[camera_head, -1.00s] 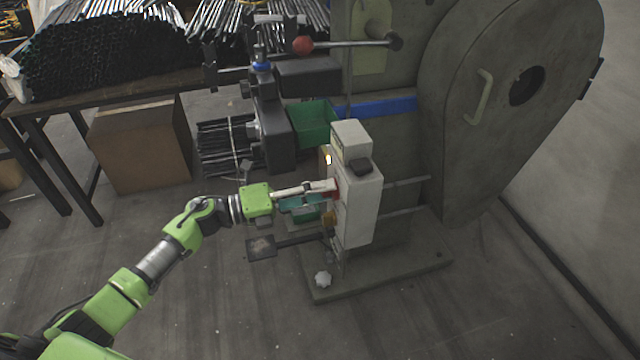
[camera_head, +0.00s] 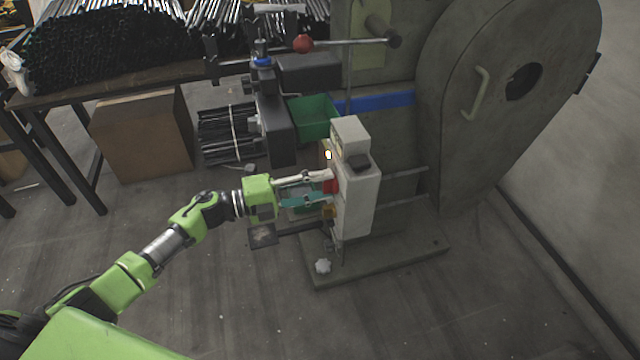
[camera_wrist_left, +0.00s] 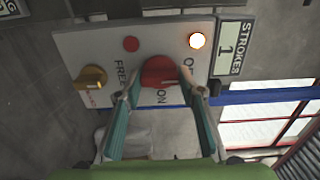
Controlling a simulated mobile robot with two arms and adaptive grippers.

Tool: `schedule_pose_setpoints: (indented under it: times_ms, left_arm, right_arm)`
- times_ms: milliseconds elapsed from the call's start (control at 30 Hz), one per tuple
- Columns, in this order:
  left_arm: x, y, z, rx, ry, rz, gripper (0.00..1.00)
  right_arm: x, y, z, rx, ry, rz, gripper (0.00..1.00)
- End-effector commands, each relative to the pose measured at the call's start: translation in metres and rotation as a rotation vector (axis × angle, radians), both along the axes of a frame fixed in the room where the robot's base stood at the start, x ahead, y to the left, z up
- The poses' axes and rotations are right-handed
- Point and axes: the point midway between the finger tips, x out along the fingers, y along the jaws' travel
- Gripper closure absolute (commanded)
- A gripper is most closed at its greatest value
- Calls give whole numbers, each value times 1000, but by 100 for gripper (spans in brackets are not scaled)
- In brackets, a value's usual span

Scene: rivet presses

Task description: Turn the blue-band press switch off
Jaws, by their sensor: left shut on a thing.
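The blue-band press (camera_head: 430,130) stands at the right, with a blue band (camera_head: 375,104) across its body. Its pale control box (camera_head: 356,200) is on the near side. In the left wrist view the box's panel (camera_wrist_left: 75,48) carries a red rotary switch (camera_wrist_left: 158,71) with lettering beside it, partly covered by my fingers. My left gripper (camera_wrist_left: 158,92) has its fingers on both sides of the red switch and is shut on it. In the head view the left gripper (camera_head: 328,188) reaches the box from the left. My right gripper is not in view.
A lit lamp (camera_wrist_left: 197,41), a small red button (camera_wrist_left: 131,44) and a yellow knob (camera_wrist_left: 91,78) are close to the red switch. A green bin (camera_head: 314,118) is behind the box. A cardboard box (camera_head: 143,135) sits under the table at the left.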

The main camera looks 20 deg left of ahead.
Motion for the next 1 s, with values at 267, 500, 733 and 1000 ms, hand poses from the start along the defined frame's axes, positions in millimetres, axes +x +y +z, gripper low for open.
schedule_pose_setpoints:
  times_ms: [267,500,733,1000]
  left_arm:
    - [0,0,-1,-3,6,1,86]
    - [0,0,-1,-2,3,1,47]
    - [-1,2,0,-2,2,1,47]
    - [-24,36,-2,1,7,2,47]
  right_arm:
    - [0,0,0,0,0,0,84]
    - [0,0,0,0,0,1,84]
    - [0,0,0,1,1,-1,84]
    - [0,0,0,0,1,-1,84]
